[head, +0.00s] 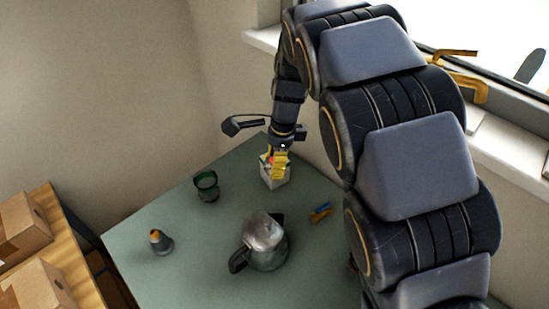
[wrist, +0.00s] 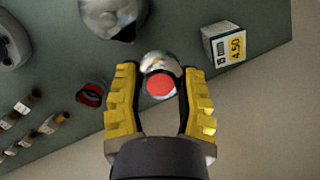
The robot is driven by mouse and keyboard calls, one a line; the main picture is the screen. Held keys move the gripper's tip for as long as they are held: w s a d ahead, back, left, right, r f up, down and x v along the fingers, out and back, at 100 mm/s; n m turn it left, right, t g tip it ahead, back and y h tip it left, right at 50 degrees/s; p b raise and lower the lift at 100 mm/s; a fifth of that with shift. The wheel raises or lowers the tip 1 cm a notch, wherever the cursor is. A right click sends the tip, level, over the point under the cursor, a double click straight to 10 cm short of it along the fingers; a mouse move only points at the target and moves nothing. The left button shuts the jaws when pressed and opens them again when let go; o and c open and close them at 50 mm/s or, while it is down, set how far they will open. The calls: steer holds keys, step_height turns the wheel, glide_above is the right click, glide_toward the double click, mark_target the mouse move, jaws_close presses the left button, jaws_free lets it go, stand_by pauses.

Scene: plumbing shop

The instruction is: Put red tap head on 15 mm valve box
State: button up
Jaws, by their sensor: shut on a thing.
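The tap head (wrist: 162,84), a rounded shiny metal piece with a red disc, sits between the yellow fingers of my gripper (wrist: 161,98) in the wrist view. The fingers are shut on it. In the head view my gripper (head: 280,163) points down at the back of the table, with a trace of red beside it. A white box (head: 276,181) shows there behind and below the fingers, partly hidden.
A metal kettle (head: 266,243) stands on the green table (head: 205,270). A dark green cup-like thing (head: 207,186), a grey cone with an orange tip (head: 161,243) and a small blue-and-yellow piece (head: 320,212) stand around. Walls rise close behind the table.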

steer(key=w+f, duration=0.2)
steer(key=w, duration=0.2)
steer(key=w+f, duration=0.3)
steer(key=w, duration=0.1)
steer(key=w+f, duration=0.3)
steer(key=w, duration=0.2)
steer(key=shift+w, duration=0.1)
steer(key=shift+w+a+f, duration=0.1)
steer(key=shift+w+f, duration=0.5)
steer(key=shift+f, duration=1.45)
steer(key=shift+f, duration=0.1)
steer(key=o, duration=1)
steer(key=shift+c, duration=0.2)
